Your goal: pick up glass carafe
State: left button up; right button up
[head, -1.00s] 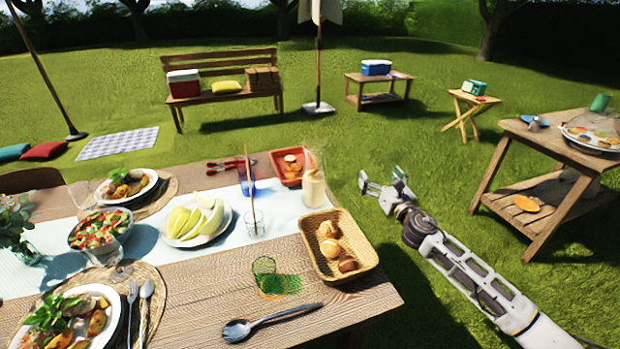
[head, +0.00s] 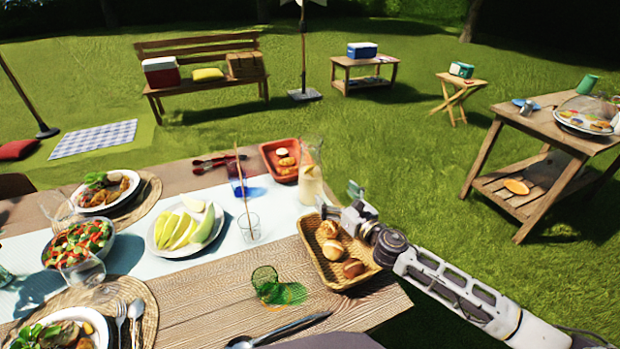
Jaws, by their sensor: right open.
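The glass carafe (head: 310,183) stands upright on the table near its far right edge, with pale yellow liquid in its lower part and clear glass above. My right gripper (head: 338,202) is open, just right of the carafe and above the far end of the bread basket. Its fingers point left toward the carafe; whether one touches the glass I cannot tell. Nothing shows between the fingers. My left gripper is not in view.
A wicker basket (head: 328,272) with bread rolls sits under my right gripper. A red tray (head: 270,153) of pastries lies behind the carafe. A glass with a stirrer (head: 249,228), a blue glass (head: 238,187) and a green glass (head: 265,281) stand to the left. Lawn lies right of the table.

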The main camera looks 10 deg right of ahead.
aim_at(318, 178)
jog(key=shift+w, duration=0.15)
jog(key=shift+x, duration=4.05)
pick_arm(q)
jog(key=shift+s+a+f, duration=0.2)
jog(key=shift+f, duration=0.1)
pick_arm(e)
jog(key=shift+w+f, duration=0.1)
jog(key=shift+w, duration=0.05)
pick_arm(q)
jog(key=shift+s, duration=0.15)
pick_arm(e)
jog(key=shift+w+a, duration=0.1)
jog(key=shift+w, duration=0.05)
